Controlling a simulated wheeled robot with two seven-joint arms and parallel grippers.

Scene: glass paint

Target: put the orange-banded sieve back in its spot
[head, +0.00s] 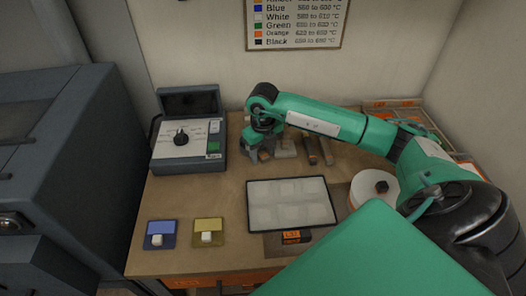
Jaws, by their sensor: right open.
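My right gripper (258,157) is open above the back middle of the table, pointing down, just right of the control box. Several small grey and brown pieces (312,150) stand beside its fingers; they are too small and partly covered to name, and I see nothing clearly held. A round white-topped thing (366,189) with a dark knob and an orange-brown side stands at the right, partly behind my arm. I cannot tell whether it is the orange-banded sieve, and no other sieve is clear. My left gripper is not in view.
A white panel with pale squares (292,203) lies mid-table, with a dark orange-labelled block (292,237) before it. A control box (189,142) stands back left. Blue (160,234) and yellow (208,232) pads lie front left. Orange-labelled trays (392,104) are back right.

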